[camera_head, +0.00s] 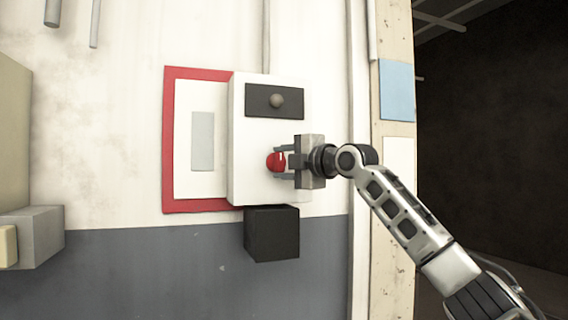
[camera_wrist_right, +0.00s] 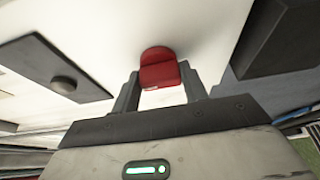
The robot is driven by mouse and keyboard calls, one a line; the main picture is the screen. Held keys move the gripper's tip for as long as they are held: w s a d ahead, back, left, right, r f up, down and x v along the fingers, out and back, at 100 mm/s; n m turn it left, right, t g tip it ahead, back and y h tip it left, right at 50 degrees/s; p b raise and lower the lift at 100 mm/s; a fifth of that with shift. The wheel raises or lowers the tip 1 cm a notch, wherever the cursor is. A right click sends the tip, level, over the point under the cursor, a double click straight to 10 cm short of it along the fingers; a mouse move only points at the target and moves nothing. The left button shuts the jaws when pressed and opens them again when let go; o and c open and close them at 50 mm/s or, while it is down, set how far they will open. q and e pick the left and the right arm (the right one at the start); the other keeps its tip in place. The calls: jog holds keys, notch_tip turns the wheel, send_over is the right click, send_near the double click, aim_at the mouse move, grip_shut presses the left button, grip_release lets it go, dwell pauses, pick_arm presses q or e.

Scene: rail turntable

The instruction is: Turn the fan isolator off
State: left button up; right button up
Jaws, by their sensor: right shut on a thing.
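The fan isolator is a white box (camera_head: 240,150) on the wall with a red rotary knob (camera_head: 273,162) on its front. My right gripper (camera_head: 283,161) comes from the right and is shut on the red knob. In the right wrist view the red knob (camera_wrist_right: 160,72) sits between the two fingers of the gripper (camera_wrist_right: 163,90), with a small white mark near its lower edge. The fingers hide part of the knob's sides. My left gripper is in neither view.
A black panel with a round grey knob (camera_head: 277,101) sits above the red knob. A black box (camera_head: 272,233) is below the white box. A red-bordered plate (camera_head: 198,209) lies behind it. A grey box (camera_head: 40,238) juts out at far left.

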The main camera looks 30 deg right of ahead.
jog(key=o, duration=1)
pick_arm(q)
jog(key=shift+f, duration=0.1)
pick_arm(e)
jog(key=shift+s, duration=0.1)
jog(key=shift+s+f, duration=0.1)
jog(key=shift+s, duration=0.25)
pick_arm(q)
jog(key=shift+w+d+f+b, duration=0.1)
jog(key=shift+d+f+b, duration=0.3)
jog(key=shift+b, duration=0.9)
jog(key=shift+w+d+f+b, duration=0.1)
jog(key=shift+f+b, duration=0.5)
jog(key=shift+b, duration=0.65)
pick_arm(e)
jog(key=shift+s+d, duration=0.4)
jog(key=shift+s, duration=2.05)
jog(key=shift+s+d, duration=0.4)
jog(key=shift+s, duration=2.1)
jog(key=shift+s+d, duration=0.4)
jog(key=shift+s, duration=2.05)
